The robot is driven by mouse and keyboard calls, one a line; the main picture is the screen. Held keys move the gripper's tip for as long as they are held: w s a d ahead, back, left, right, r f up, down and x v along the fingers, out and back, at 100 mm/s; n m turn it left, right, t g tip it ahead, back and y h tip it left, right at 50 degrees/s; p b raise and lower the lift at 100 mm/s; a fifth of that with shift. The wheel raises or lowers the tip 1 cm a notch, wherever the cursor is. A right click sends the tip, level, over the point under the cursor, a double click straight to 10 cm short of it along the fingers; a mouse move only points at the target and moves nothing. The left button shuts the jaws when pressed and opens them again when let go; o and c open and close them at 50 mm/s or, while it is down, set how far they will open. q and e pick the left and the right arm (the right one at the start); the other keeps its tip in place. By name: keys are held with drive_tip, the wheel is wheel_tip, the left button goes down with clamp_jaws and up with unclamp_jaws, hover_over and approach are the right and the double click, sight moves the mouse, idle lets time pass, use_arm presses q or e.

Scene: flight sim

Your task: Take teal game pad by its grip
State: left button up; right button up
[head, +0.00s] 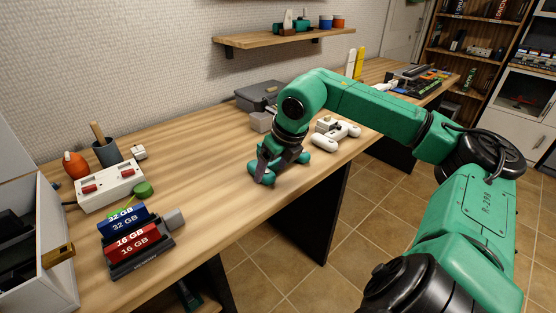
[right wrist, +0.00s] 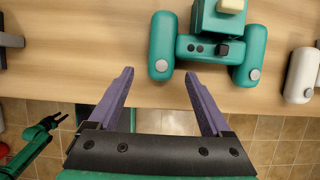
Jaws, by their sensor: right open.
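The teal game pad (right wrist: 205,47) lies on the wooden desk, partly hidden by my right gripper (head: 264,180) in the head view. In the right wrist view it shows two rounded grips with grey round ends, dark buttons and a raised teal block with a pale top between them. My right gripper (right wrist: 159,73) is open and empty. Its fingertips point at the pad's left grip (right wrist: 163,45), which lies just ahead of the gap between them. A small green arm with a dark end, seemingly my left gripper (right wrist: 52,121), shows at lower left; its jaws are too small to judge.
A white game pad (head: 336,133) lies right of the teal one. A grey case (head: 259,94) stands behind. Blue and red memory cards (head: 124,222) in a dark holder, a white box (head: 110,186) and a dark cup (head: 106,153) stand left. The desk's front edge is close.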

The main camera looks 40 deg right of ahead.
drive_tip(key=x, duration=0.3)
drive_tip(key=shift+r+p, duration=0.1)
drive_tip(key=shift+p, duration=0.2)
drive_tip(key=shift+r, duration=0.1)
clamp_jaws()
